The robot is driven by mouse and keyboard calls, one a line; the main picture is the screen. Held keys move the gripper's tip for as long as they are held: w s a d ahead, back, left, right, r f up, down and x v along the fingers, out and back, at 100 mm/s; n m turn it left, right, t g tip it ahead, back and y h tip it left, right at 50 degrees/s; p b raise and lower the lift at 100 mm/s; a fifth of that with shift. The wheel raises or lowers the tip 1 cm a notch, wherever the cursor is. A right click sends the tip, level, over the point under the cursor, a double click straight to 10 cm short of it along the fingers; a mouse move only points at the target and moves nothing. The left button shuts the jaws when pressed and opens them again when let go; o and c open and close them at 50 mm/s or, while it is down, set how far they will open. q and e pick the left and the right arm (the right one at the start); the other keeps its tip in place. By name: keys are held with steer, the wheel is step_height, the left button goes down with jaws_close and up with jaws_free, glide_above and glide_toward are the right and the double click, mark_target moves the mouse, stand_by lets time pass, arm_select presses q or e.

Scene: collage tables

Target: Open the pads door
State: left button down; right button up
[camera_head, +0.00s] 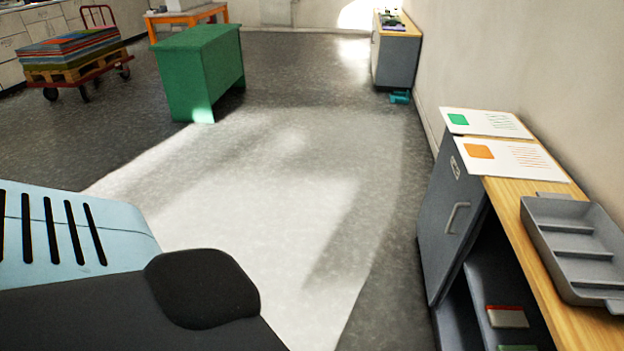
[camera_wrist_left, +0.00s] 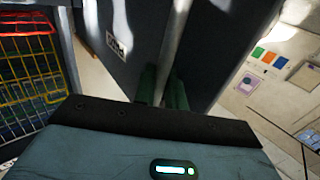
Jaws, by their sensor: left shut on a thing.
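In the left wrist view my left gripper's green fingers (camera_wrist_left: 164,88) are closed around the lower end of a pale upright bar handle (camera_wrist_left: 172,45). The handle stands out from a dark grey door panel (camera_wrist_left: 95,50) with a small white label (camera_wrist_left: 118,43), its lettering too small to read surely. In the head view a grey cabinet door (camera_head: 447,225) with its own label and a pale handle (camera_head: 457,217) stands at the right, nothing touching it. I cannot tell whether this is the held door. The left gripper is outside the head view, and my right gripper shows in neither view.
Beside that door is an open shelf space (camera_head: 490,290) with small items. A grey tray (camera_head: 580,250) and two cards lie on the wooden top. A green table (camera_head: 205,70) stands farther off; the floor between is clear. Coloured wire baskets (camera_wrist_left: 30,75) show in the wrist view.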

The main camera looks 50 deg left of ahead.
arm_select(q)
steer(key=c, duration=1.5)
jaws_free()
steer(key=shift+c, duration=0.2)
steer(key=shift+s, duration=0.1)
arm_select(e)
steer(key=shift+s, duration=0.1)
